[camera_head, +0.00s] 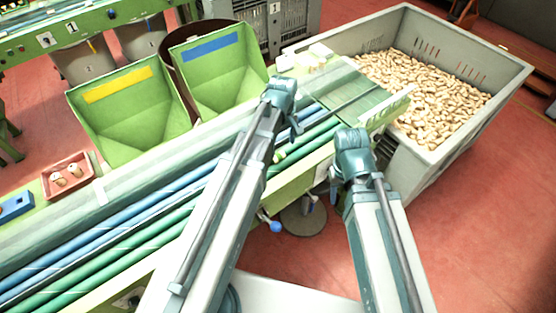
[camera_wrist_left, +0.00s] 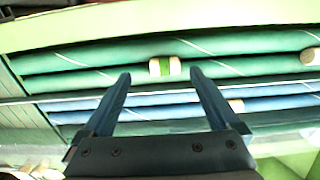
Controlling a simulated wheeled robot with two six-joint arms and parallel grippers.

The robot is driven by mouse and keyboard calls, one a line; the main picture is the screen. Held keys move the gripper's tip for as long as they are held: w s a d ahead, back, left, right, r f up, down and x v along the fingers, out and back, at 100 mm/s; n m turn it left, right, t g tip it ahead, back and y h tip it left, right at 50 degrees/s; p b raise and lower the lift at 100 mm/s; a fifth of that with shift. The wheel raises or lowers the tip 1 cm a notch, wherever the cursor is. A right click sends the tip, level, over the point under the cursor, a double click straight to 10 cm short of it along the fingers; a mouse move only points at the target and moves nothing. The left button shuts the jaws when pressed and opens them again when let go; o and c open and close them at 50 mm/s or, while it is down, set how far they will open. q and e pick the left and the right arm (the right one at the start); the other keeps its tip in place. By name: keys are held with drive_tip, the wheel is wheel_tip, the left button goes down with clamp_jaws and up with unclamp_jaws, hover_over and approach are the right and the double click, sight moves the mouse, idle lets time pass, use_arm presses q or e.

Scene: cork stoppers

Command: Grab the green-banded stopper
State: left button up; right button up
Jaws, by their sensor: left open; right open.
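The green-banded stopper (camera_wrist_left: 165,67) is a short pale cork with a green band, lying on the green rollers. In the left wrist view it sits just beyond and between the fingertips of my left gripper (camera_wrist_left: 160,75), which is open, empty and apart from it. In the head view a small pale-green piece on the rollers, likely this stopper (camera_head: 280,157), shows below my left gripper (camera_head: 296,128). My right gripper (camera_head: 335,187) hangs at the near edge of the roller table, mostly hidden by its own wrist; nothing shows in it.
Other corks lie on the rollers, one on the green (camera_wrist_left: 310,57) and one on the blue (camera_wrist_left: 237,105). Green bins with yellow (camera_head: 118,86) and blue (camera_head: 210,47) labels stand behind. A red tray (camera_head: 86,178) is at left; a grey crate (camera_head: 425,160) of corks is at right.

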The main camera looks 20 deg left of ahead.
sight(279, 156)
use_arm(q)
drive_tip(key=shift+s+a+f+b, duration=0.1)
drive_tip(key=shift+a+f+b, duration=0.15)
drive_tip(key=shift+f+b, duration=1.1)
drive_tip(key=shift+a+f+b, duration=0.2)
drive_tip(key=shift+f+b, duration=1.1)
drive_tip(key=shift+r, duration=0.1)
use_arm(e)
wheel_tip(279, 156, down, 5)
drive_tip(key=shift+f, duration=0.1)
use_arm(q)
drive_tip(key=c, duration=1.4)
drive_tip(key=shift+r, duration=0.1)
